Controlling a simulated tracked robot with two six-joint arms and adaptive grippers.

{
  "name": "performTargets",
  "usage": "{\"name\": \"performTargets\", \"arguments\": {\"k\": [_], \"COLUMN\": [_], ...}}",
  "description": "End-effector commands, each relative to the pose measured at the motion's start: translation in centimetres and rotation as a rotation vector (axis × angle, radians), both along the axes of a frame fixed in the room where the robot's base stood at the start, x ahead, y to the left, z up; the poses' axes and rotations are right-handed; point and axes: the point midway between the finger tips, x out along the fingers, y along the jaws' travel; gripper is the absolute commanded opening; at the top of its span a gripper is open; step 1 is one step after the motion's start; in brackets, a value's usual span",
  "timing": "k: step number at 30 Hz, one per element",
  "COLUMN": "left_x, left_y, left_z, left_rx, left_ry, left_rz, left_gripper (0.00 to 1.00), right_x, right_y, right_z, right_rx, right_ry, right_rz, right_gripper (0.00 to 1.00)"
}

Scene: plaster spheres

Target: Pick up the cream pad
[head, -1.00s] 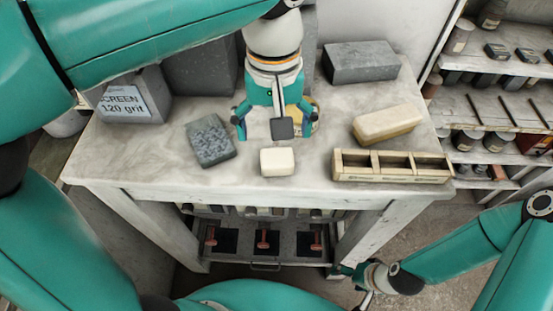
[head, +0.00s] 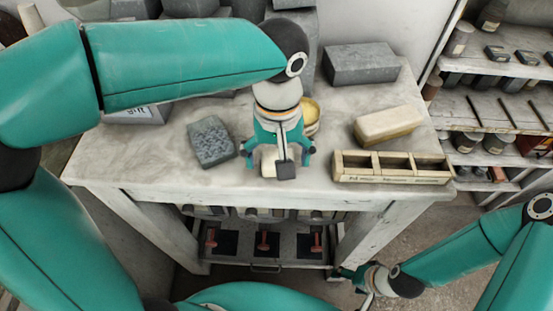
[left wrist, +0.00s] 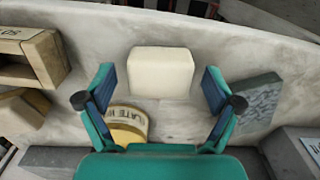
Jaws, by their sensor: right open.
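The cream pad (head: 267,166) is a small pale block near the front edge of the table, largely hidden by my left gripper in the head view. In the left wrist view the pad (left wrist: 161,73) lies flat on the table just beyond the gap between the fingers. My left gripper (head: 277,160) is over the pad with its fingers spread to either side, open and empty. It also shows open in the left wrist view (left wrist: 158,82). My right gripper (head: 359,284) is open, low in front of the table, away from the pad.
A speckled grey block (head: 211,142) lies left of the pad. A wooden divided tray (head: 392,179) and a larger cream-tan block (head: 388,124) are on the right. A round yellowish tin (head: 311,113) stands behind the gripper. Grey blocks (head: 361,64) stand at the back.

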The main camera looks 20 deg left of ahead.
Motion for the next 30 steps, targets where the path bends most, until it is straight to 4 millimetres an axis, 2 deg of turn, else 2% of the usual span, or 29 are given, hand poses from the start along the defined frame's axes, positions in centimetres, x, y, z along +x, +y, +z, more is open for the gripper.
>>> {"name": "performTargets", "arguments": {"k": [1, 6, 9, 22, 26, 30], "left_x": [0.0, 0.0, 0.0, 0.0, 0.1, 0.1], "left_y": [0.0, 0.0, 0.0, 0.0, 0.0, -0.1], "left_z": [0.0, 0.0, 0.0, 0.6, 1.8, 4.1], "left_rx": [0.000, 0.000, 0.001, 0.001, 0.001, -0.001], "left_ry": [0.000, 0.000, 0.000, 0.000, -0.002, -0.004], "left_rz": [0.000, 0.000, -0.001, -0.001, -0.001, -0.002], "left_gripper": [0.82, 0.53, 0.41, 0.41, 0.41, 0.41], "right_x": [0.0, 0.0, 0.0, 0.0, 0.0, 0.0], "right_y": [0.0, 0.0, 0.0, 0.0, 0.0, 0.0], "right_z": [0.0, 0.0, 0.0, 0.1, 0.2, 0.4], "right_rx": [0.000, 0.000, 0.000, 0.000, 0.000, 0.000], "right_ry": [0.000, 0.000, 0.000, 0.000, 0.000, 0.000], "right_rz": [0.000, 0.000, 0.000, 0.000, 0.000, 0.000], "right_gripper": [0.76, 0.76, 0.76, 0.76, 0.76, 0.76]}}
